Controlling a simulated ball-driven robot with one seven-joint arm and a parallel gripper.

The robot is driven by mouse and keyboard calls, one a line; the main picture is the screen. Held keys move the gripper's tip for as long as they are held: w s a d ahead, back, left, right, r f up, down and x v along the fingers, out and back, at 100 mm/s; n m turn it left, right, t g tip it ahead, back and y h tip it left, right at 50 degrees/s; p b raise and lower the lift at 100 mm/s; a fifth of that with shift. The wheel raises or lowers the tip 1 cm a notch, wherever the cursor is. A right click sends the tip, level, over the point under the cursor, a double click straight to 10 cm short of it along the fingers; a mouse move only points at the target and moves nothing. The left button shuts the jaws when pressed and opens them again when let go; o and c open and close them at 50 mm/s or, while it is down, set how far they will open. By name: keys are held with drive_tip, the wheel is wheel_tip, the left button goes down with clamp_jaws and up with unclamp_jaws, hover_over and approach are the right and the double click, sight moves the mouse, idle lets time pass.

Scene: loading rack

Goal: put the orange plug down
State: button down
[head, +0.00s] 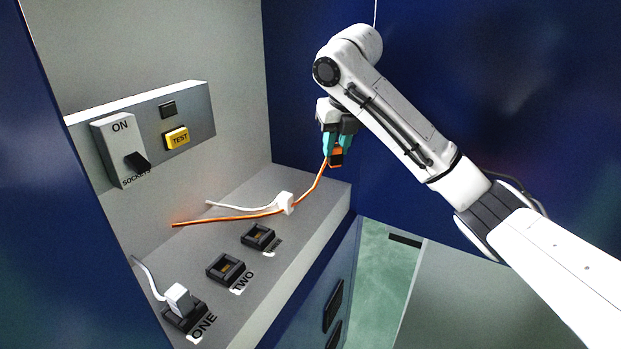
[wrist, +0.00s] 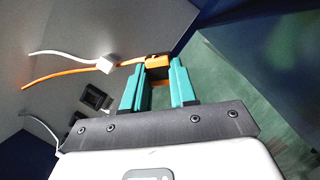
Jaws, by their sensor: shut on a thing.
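The orange plug (head: 337,155) is held between the teal fingers of my gripper (head: 338,143), above the far right end of the grey shelf. Its orange cord (head: 240,217) hangs down to the left and lies across the shelf, passing by a loose white plug. In the wrist view the orange plug (wrist: 158,61) is at the tips of my gripper (wrist: 157,75), with the cord running off to the left. My fingers hide part of the plug.
A loose white plug (head: 285,202) lies on the shelf (head: 300,240). Socket TWO (head: 226,268) and a farther socket (head: 258,237) are empty. Another white plug (head: 179,299) sits in socket ONE. A switch panel (head: 150,130) is on the back wall. The shelf's far right end looks clear.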

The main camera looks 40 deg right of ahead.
drive_tip(key=w+f, duration=0.4)
drive_tip(key=w, duration=0.1)
drive_tip(key=w+f, duration=0.3)
drive_tip(key=shift+w+p, duration=0.25)
drive_tip(key=shift+p, duration=0.1)
drive_tip(key=shift+w+f, duration=0.3)
drive_tip(key=shift+f, duration=1.6)
drive_tip(key=shift+f, duration=0.15)
drive_tip(key=c, duration=0.9)
unclamp_jaws()
drive_tip(key=v, duration=1.2)
